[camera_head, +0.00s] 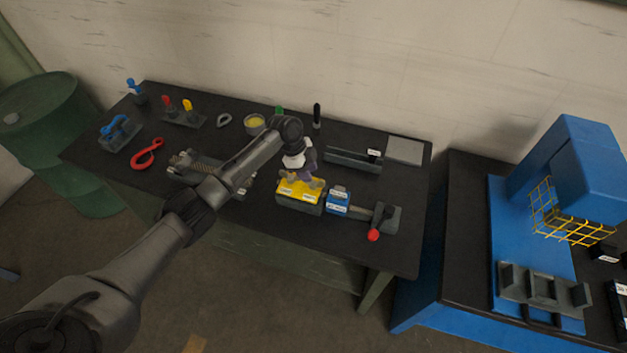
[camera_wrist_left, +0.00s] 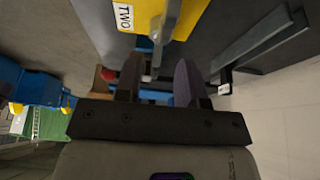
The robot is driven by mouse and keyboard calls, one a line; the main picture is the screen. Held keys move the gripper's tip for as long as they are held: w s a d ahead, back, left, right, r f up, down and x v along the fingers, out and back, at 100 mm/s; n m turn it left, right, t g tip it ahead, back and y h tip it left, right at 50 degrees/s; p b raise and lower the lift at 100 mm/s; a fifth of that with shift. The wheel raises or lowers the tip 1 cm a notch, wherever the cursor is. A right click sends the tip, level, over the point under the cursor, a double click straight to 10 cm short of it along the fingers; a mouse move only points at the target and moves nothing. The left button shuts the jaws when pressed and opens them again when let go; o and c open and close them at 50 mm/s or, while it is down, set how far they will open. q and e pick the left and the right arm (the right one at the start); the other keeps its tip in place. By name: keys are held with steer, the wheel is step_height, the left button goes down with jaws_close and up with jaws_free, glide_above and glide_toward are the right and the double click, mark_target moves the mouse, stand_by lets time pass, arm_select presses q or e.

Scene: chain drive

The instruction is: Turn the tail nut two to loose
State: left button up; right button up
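The yellow-topped block (camera_head: 284,187) sits on the dark bench near its front middle. White labels lie on its top, and two small wing-shaped nuts stand on it. In the left wrist view the yellow top (camera_wrist_left: 105,12) carries a label reading TWO (camera_wrist_left: 124,14), with the grey tail nut two (camera_wrist_left: 170,20) next to it. My left gripper (camera_head: 308,172) is over the block's right part, close to that nut. In the wrist view its two dark fingers (camera_wrist_left: 157,80) are apart with nothing between them; the nut lies beyond their tips. I cannot tell whether they touch it. My right gripper is out of view.
A blue labelled block (camera_head: 338,196) and a clamp with a red-knobbed lever (camera_head: 373,235) stand right of the yellow block. A grey rail (camera_head: 350,160) lies behind. A red hook (camera_head: 146,155) lies at left. A blue machine (camera_head: 575,165) stands on a separate bench.

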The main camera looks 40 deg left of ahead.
mark_target(313, 183)
arm_select(q)
steer(key=shift+x, duration=2.4)
steer(key=shift+c, duration=0.3)
